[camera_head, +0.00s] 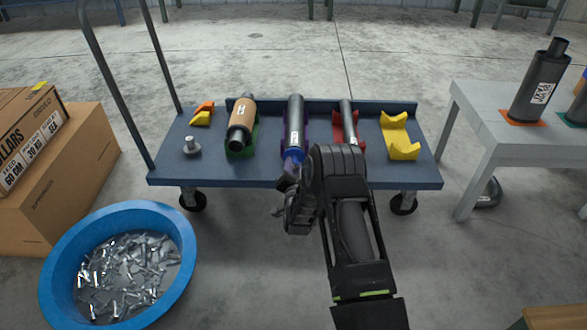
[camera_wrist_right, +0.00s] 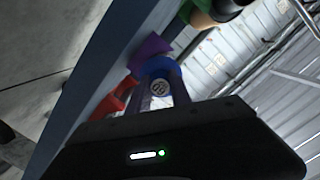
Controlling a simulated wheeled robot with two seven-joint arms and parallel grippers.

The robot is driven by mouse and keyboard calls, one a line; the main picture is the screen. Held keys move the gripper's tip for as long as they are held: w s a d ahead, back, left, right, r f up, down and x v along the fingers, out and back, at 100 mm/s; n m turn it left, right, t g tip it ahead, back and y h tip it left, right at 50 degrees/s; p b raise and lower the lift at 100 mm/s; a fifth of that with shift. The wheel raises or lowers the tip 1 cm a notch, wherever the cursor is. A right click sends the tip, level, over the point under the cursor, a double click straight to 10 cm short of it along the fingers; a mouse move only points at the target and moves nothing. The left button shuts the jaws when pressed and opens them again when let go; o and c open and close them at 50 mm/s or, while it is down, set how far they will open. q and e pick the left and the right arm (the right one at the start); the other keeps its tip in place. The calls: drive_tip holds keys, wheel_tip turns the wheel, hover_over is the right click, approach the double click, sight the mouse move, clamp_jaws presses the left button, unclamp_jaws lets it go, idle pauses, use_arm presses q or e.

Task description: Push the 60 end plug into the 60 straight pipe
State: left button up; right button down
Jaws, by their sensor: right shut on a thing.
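The straight pipe (camera_head: 295,118) is a dark grey tube lying in a purple cradle (camera_head: 307,131) in the middle of the blue cart, its near end toward me. A blue end plug (camera_head: 292,155) is at that near end; it also shows in the right wrist view (camera_wrist_right: 158,68), with a marked round face between the fingers. My left gripper is not in view.
On the cart (camera_head: 408,178), a brown-wrapped muffler (camera_head: 242,112) lies in a green cradle at left. A thin pipe (camera_head: 347,115) lies in a red cradle at right, beside an empty yellow cradle (camera_head: 402,146). A blue tub (camera_head: 60,262) and boxes (camera_head: 75,170) stand left, a table (camera_head: 480,120) right.

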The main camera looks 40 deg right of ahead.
sight(294, 166)
drive_tip(key=shift+w+d, duration=0.4)
drive_tip(key=shift+w, duration=0.1)
drive_tip(key=c, duration=1.1)
unclamp_jaws()
drive_tip(key=shift+s+a+r+p, duration=0.1)
drive_tip(key=shift+s+a+p, duration=0.2)
drive_tip(key=shift+s+p, duration=0.1)
drive_tip(key=p+v, duration=0.2)
drive_tip(key=v, duration=0.4)
drive_tip(key=shift+s+a, duration=0.25)
drive_tip(key=shift+s, duration=0.1)
